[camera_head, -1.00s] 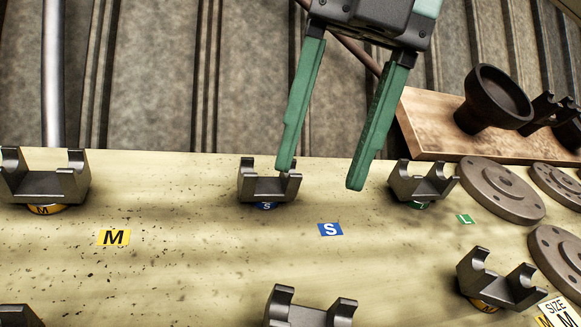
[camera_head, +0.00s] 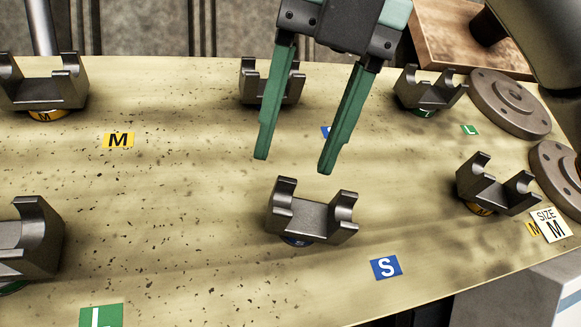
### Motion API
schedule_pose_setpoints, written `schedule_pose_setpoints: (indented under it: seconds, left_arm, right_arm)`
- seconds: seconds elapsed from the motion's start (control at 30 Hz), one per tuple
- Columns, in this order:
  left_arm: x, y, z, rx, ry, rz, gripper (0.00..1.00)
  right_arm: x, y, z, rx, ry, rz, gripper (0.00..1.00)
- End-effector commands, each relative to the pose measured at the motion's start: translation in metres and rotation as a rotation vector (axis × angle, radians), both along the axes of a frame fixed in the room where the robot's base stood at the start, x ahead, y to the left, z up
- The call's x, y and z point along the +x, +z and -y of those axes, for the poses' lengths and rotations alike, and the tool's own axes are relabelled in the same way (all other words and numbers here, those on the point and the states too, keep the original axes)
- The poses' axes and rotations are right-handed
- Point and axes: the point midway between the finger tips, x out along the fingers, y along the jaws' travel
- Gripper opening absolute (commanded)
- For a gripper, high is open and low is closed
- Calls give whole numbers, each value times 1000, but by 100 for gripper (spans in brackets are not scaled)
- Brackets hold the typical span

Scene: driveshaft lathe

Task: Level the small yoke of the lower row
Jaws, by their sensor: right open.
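The small yoke of the lower row (camera_head: 312,217) is a dark grey U-shaped fork on a blue round base (camera_head: 297,240), at the middle of the table. It looks tilted, its right side lower than its left. A blue S label (camera_head: 386,267) lies to its right and nearer. My right gripper (camera_head: 294,164) is open and empty, its two green fingers pointing down just behind and above this yoke, apart from it. My left gripper is not in view.
The upper row has yokes marked M (camera_head: 43,85), small (camera_head: 272,82), partly hidden by my finger, and L (camera_head: 428,90). The lower row has another yoke at left (camera_head: 30,238) and an M yoke (camera_head: 495,188) at right. Flat round flanges (camera_head: 508,103) lie at the right.

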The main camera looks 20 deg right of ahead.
Motion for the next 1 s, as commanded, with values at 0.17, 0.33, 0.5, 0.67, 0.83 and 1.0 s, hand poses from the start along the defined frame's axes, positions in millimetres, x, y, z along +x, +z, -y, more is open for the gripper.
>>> schedule_pose_setpoints:
  seconds: [0.17,0.33,0.5,0.67,0.83,1.0]
  left_arm:
    - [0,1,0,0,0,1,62]
    - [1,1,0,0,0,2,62]
    - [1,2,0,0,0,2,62]
    - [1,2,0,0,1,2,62]
    - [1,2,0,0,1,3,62]
    - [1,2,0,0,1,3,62]
  right_arm:
    - [9,-19,-3,0,1,-2,57]
    - [13,-28,-5,0,1,0,57]
    - [14,-31,-5,2,0,1,57]
    - [14,-31,-5,2,0,1,57]
    - [14,-31,-5,2,0,1,41]
    - [14,-30,-5,1,-1,0,22]
